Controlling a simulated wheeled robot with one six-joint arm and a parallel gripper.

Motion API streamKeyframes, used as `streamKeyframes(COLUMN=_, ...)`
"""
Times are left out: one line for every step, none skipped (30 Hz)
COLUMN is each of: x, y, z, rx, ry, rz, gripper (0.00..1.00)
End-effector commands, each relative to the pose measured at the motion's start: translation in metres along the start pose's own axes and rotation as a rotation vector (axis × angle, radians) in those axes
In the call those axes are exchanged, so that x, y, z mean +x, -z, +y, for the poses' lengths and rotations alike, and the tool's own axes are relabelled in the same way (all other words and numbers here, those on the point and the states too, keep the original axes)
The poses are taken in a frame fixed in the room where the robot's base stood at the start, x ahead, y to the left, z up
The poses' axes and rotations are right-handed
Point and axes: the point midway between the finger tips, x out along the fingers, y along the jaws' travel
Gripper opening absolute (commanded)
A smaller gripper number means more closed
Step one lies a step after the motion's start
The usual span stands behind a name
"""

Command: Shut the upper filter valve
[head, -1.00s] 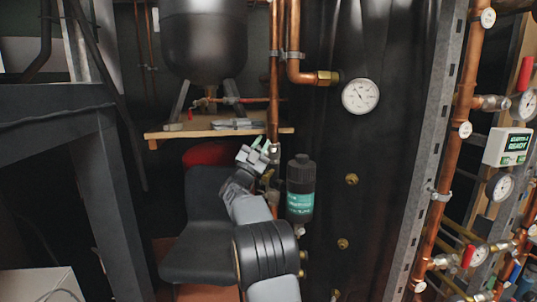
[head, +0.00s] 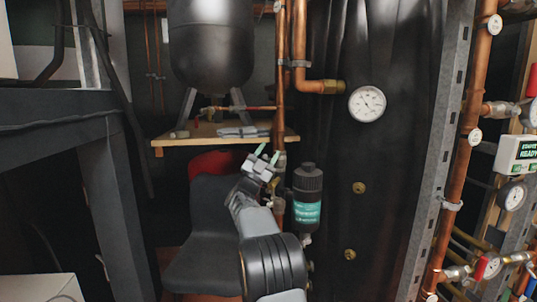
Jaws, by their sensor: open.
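The filter (head: 308,197) is a dark canister with a teal label, upright beside the vertical copper pipe (head: 280,100). A metal fitting (head: 280,160) shows on that pipe just above and left of the filter. It may be the upper filter valve, but its handle cannot be made out. My gripper (head: 268,153) is open, with its pale green fingertips pointing up, close to the left of this fitting in the picture. Nothing shows between the fingers. I cannot tell if they touch the pipe. My gripper and arm hide part of the pipe below.
A wooden shelf (head: 170,147) under a dark tank (head: 210,45) lies above and left of my gripper. A dark chair (head: 205,240) stands below it. A round gauge (head: 367,104) sits on the dark panel at right. More copper pipes (head: 465,140) run along the right side.

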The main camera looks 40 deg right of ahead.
Motion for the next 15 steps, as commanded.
streamKeyframes(x=0.000, y=0.000, z=0.000, rx=0.000, ry=0.000, rz=0.000, gripper=0.45)
streamKeyframes(x=0.000, y=0.000, z=0.000, rx=0.000, ry=0.000, rz=0.000, gripper=0.45)
streamKeyframes(x=0.000, y=0.000, z=0.000, rx=0.000, ry=0.000, rz=0.000, gripper=0.45)
streamKeyframes(x=0.000, y=0.000, z=0.000, rx=0.000, ry=0.000, rz=0.000, gripper=0.45)
streamKeyframes(x=-0.001, y=0.000, z=0.000, rx=0.000, ry=0.001, rz=0.000, gripper=0.45)
streamKeyframes(x=-0.002, y=0.000, z=0.000, rx=0.000, ry=0.001, rz=0.000, gripper=0.45)
streamKeyframes(x=-0.004, y=0.000, z=-0.001, rx=0.001, ry=0.001, rz=-0.001, gripper=0.45)
streamKeyframes(x=-0.007, y=0.000, z=-0.001, rx=0.000, ry=0.001, rz=-0.002, gripper=0.45)
streamKeyframes(x=-0.011, y=0.000, z=-0.001, rx=0.000, ry=0.001, rz=-0.003, gripper=0.45)
streamKeyframes(x=-0.016, y=0.000, z=-0.001, rx=0.000, ry=0.001, rz=-0.002, gripper=0.45)
streamKeyframes(x=-0.021, y=0.000, z=-0.001, rx=-0.001, ry=0.002, rz=-0.003, gripper=0.45)
streamKeyframes(x=-0.028, y=0.000, z=-0.001, rx=-0.001, ry=0.002, rz=-0.002, gripper=0.45)
streamKeyframes(x=-0.034, y=0.000, z=-0.001, rx=0.000, ry=0.003, rz=-0.004, gripper=0.45)
streamKeyframes(x=-0.041, y=0.000, z=-0.001, rx=0.000, ry=0.002, rz=-0.004, gripper=0.45)
streamKeyframes(x=-0.049, y=0.000, z=-0.001, rx=0.000, ry=0.002, rz=-0.004, gripper=0.45)
